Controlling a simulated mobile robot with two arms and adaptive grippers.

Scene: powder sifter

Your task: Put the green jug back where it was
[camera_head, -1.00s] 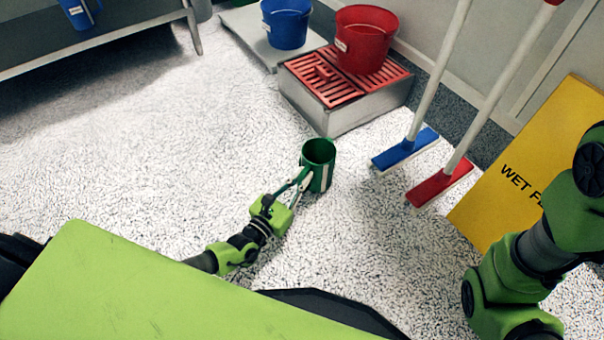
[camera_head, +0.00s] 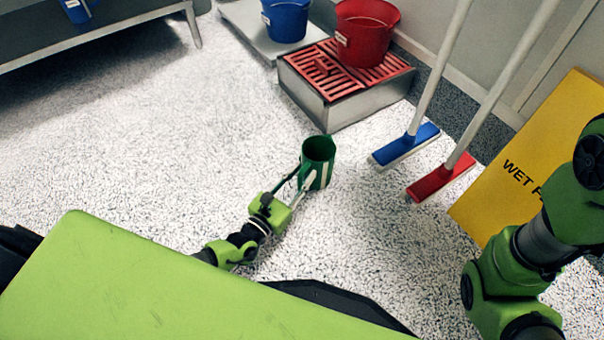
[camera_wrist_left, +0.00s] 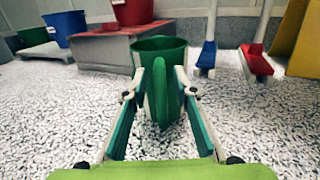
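The green jug (camera_head: 318,152) is upright in front of my left gripper (camera_head: 307,182) in the head view. It also shows in the left wrist view (camera_wrist_left: 158,52), with its handle (camera_wrist_left: 166,95) facing me. The fingers of my left gripper (camera_wrist_left: 164,78) stand apart on either side of the handle, with gaps visible between them and it. Whether the jug stands on the floor or is held above it is hard to tell. My right arm is at the right of the head view; its gripper is out of view.
A grey platform with a red grate (camera_head: 345,112) carries a red bucket (camera_head: 366,35). A blue bucket (camera_head: 286,22) stands behind. A blue broom (camera_head: 404,146), a red broom (camera_head: 440,180) and a yellow sign (camera_head: 530,165) stand at right. A bench (camera_head: 90,42) is at upper left. The left floor is clear.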

